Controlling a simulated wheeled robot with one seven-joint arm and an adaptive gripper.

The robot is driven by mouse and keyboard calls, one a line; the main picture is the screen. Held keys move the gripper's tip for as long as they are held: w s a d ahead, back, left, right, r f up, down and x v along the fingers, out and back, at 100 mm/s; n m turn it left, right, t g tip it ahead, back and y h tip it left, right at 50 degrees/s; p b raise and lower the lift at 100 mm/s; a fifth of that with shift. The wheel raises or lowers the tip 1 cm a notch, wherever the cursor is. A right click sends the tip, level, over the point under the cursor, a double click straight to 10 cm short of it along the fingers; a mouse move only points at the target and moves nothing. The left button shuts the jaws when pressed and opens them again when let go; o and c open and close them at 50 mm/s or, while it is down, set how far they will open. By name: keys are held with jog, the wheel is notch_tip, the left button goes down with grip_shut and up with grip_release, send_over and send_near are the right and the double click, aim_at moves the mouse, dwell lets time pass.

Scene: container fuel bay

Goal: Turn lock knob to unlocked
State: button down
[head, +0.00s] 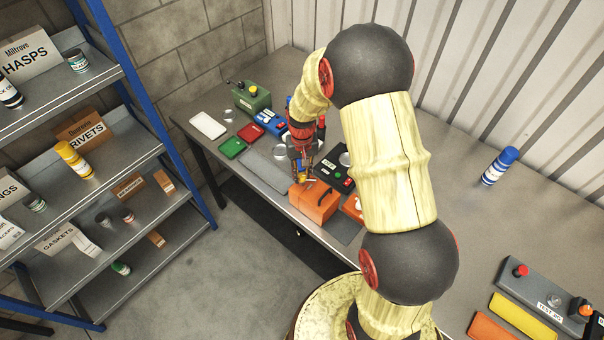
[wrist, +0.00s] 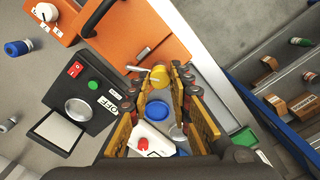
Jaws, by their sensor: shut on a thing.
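In the wrist view, my gripper (wrist: 160,78) has its two yellow-padded fingers around a small pale knob (wrist: 160,73), which I take to be the lock knob. The fingers are shut on it, and they partly hide it. It is at the edge of an orange box (wrist: 150,28) with a black handle (wrist: 99,18). A small pale label sits near the knob; its words are too small to read. In the head view, my gripper (head: 302,168) is just behind the orange box (head: 314,205), and the knob cannot be made out there.
A black unit (wrist: 80,105) with red and green buttons stands beside the orange box. A second orange unit has a white dial (wrist: 45,12). Blue, white, red and green items lie past the fingers. A loaded shelf (head: 95,170) is at left; the bench's right middle is mostly clear.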

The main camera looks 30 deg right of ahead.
aim_at(302, 175)
jog(key=n, duration=0.5)
jog(key=shift+n+b, duration=0.3)
jog(key=shift+b, duration=0.1)
jog(key=n, duration=0.5)
jog(key=shift+b, duration=0.3)
jog(key=c, duration=1.6)
grip_release()
jog(key=shift+r, duration=0.1)
notch_tip(302, 175, up, 12)
jog(key=shift+f, duration=0.1)
